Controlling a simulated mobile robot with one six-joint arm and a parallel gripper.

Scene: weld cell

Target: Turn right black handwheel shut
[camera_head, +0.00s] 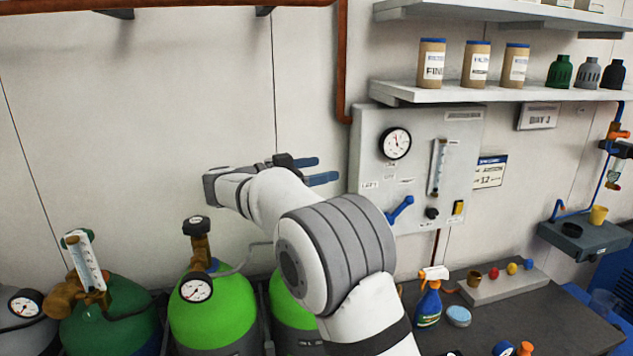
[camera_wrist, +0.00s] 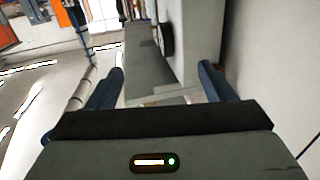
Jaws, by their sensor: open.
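A black handwheel (camera_head: 196,225) tops the brass valve of the middle bright green cylinder (camera_head: 212,318). Another bright green cylinder (camera_head: 290,322) stands to its right, mostly behind my arm. Its valve top is hidden, so I cannot see any handwheel there. My gripper (camera_head: 312,170) is up in front of the wall, above and right of the visible handwheel, its blue fingers pointing right toward the grey panel. In the wrist view my gripper (camera_wrist: 161,73) has its fingers wide apart with nothing between them.
The grey gauge panel (camera_head: 420,150) hangs on the wall right of my gripper, with a blue lever and a small black knob. A dark green cylinder (camera_head: 110,320) stands at left. A bench (camera_head: 500,320) with a spray bottle (camera_head: 429,300) is at right.

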